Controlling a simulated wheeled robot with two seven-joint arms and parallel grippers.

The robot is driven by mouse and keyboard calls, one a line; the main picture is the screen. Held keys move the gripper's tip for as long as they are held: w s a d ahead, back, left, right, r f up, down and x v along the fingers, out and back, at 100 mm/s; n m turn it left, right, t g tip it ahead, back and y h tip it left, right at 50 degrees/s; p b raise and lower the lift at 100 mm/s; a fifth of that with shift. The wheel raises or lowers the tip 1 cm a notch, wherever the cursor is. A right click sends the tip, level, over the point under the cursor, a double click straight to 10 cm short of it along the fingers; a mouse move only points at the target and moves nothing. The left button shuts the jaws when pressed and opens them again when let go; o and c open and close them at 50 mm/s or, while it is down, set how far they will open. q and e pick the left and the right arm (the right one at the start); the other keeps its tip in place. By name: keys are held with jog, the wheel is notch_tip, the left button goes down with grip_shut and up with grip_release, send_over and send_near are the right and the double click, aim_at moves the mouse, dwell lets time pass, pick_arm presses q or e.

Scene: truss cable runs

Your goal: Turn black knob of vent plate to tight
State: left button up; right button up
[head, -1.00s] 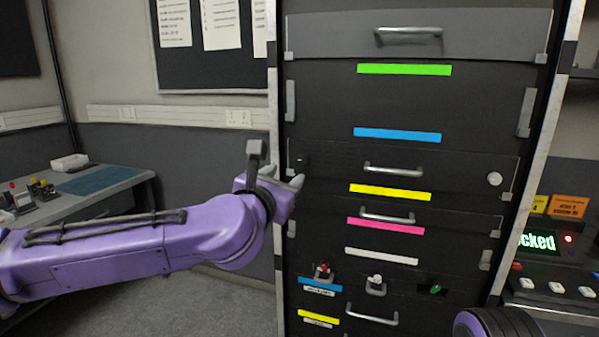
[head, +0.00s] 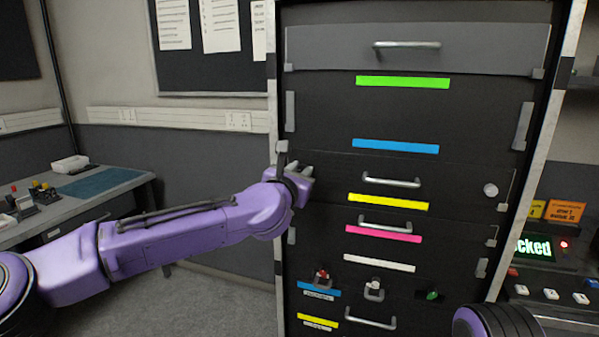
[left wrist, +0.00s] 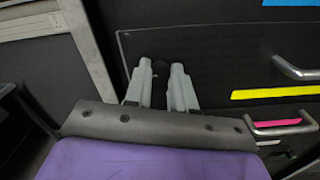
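The vent plate seems to be the dark panel (head: 455,178) with a metal handle and a round white knob (head: 490,190) at its right. My left gripper (head: 303,171) is at this panel's left end and hides that part in the head view. In the left wrist view, a small dark round knob (left wrist: 160,67) shows between the tips of my left gripper (left wrist: 162,71). The fingers are parted, one on each side of it. I cannot tell whether they touch it. My right gripper is out of view.
The rack's pale left post (head: 273,100) stands close beside my left gripper. A drawer handle (head: 392,181) and a yellow strip (head: 388,201) lie to its right. Small switches (head: 373,290) are lower down. A desk (head: 110,200) stands at the left.

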pick_arm(q)
grip_shut()
jog(key=m+p, duration=0.1)
jog(key=m, duration=0.3)
jog(key=shift+r+m, duration=0.1)
jog(key=shift+m, duration=0.3)
jog(key=m+p, duration=0.1)
jog(key=m, duration=0.2)
jog(key=shift+d+m, duration=0.1)
jog(key=shift+m, duration=0.3)
jog(key=m+p, duration=0.1)
jog(key=m, duration=0.4)
jog(key=shift+f+m+p, duration=0.2)
jog(key=shift+m+p, duration=0.55)
jog(key=shift+m, duration=1.35)
